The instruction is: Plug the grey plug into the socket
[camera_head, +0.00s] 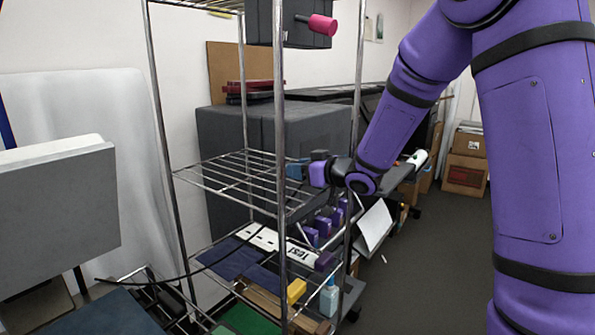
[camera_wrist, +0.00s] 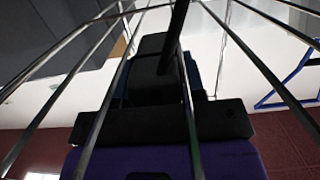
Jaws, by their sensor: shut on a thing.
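My gripper (camera_head: 294,170) is over the right side of the middle wire shelf in the head view, at the end of my purple arm. In the wrist view its jaws (camera_wrist: 158,50) are shut around a dark grey block with blue on both sides, which looks like the grey plug (camera_wrist: 155,80). A thick dark cable crosses in front of the block there. In the head view the plug is too small and dark to make out. A white power strip (camera_head: 262,238) lies below the gripper, behind the rack's posts and wires. It looks like the socket; its outlets are partly hidden.
The metal rack (camera_head: 281,120) has upright posts and shelf wires close around my gripper. A pink-ended cylinder (camera_head: 322,25) sticks out of a dark box above. A yellow block (camera_head: 296,290) and a pale blue bottle (camera_head: 329,298) stand below. Dark floor (camera_head: 430,260) lies open to the right.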

